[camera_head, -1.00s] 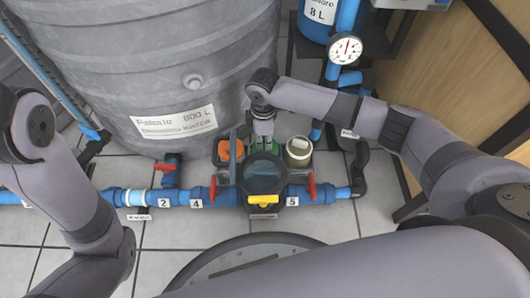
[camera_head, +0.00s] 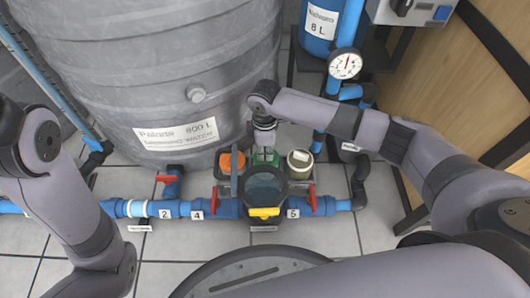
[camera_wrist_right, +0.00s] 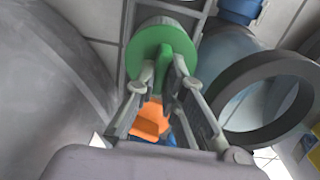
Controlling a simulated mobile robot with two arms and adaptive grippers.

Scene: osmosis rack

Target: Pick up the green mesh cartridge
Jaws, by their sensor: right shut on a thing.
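The green mesh cartridge (camera_head: 262,157) stands in a rack behind the dark round filter housing (camera_head: 265,187). In the right wrist view, the top of the green cartridge (camera_wrist_right: 160,48) is a green disc with a raised rib. My right gripper (camera_head: 264,141) reaches down over it from above. Its fingertips, seen in the right wrist view (camera_wrist_right: 165,70), are shut on the rib. The lower body of the cartridge is mostly hidden by the housing and gripper. My left arm shows at the left, but its gripper is out of view.
An orange cartridge (camera_head: 232,162) stands left of the green one and a cream cartridge (camera_head: 300,160) right of it. A blue pipe (camera_head: 181,209) with red valve handles runs in front. A large grey tank (camera_head: 150,70) stands behind left; a pressure gauge (camera_head: 345,64) is behind right.

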